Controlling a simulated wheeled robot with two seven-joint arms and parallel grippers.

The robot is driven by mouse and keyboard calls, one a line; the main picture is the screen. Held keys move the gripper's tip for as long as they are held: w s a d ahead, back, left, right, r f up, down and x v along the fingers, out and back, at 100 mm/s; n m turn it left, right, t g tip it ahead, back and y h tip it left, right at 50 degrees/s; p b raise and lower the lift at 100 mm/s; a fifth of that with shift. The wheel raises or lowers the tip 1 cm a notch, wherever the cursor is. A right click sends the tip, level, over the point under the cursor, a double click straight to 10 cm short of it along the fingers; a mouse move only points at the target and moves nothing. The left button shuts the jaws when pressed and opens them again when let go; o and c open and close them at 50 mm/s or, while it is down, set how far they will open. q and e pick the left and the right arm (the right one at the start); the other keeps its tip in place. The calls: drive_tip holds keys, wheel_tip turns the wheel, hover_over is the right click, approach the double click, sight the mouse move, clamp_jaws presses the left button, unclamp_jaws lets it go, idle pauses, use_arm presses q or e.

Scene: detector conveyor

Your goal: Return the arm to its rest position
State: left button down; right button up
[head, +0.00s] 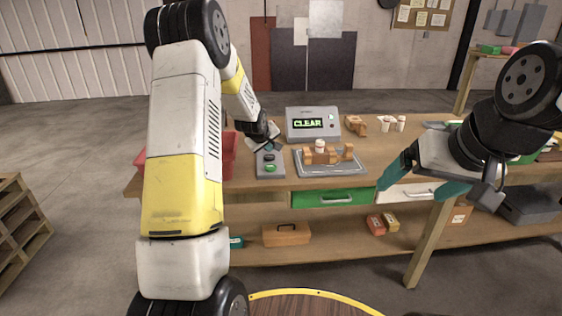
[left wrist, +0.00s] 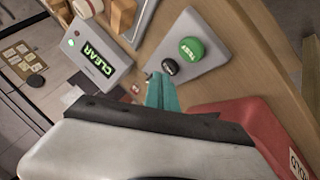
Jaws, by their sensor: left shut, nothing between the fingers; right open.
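My left arm reaches over the workbench (head: 390,140) from the left. My left gripper (head: 268,146) is shut and empty, just above the grey button panel (head: 262,173). In the left wrist view its teal fingers (left wrist: 162,93) are together beside the panel's small black button. The panel's green TEST button (left wrist: 192,50) is uncovered; it also shows in the head view (head: 270,168). My right gripper (head: 425,181) is open and empty in front of the bench's right part, its teal fingers apart.
The grey detector box (head: 292,132) behind the panel reads CLEAR in green. A metal tray (head: 325,172) with wooden blocks and a white-topped item lies right of the panel. A red bin (head: 228,157) stands left of it. Small items sit farther back.

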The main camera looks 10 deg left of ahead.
use_arm(q)
drive_tip(key=s+d+r+m+g, duration=0.1)
drive_tip(key=s+d+r+m, duration=0.1)
drive_tip(key=s+r, duration=0.65)
drive_tip(key=s+d+r+m, duration=0.2)
drive_tip(key=s+r, duration=0.6)
drive_tip(key=s, duration=0.2)
drive_tip(key=s+d+r+m+g+h, duration=0.1)
drive_tip(key=s+d+m, duration=0.1)
drive_tip(key=s, duration=1)
drive_tip(key=s+d+m+g, duration=0.1)
drive_tip(key=s+d+m, duration=0.1)
drive_tip(key=s, duration=1)
drive_tip(key=shift+s+r+m+h, duration=0.35)
drive_tip(key=shift+s+m+h, duration=0.05)
drive_tip(key=shift+m, duration=0.2)
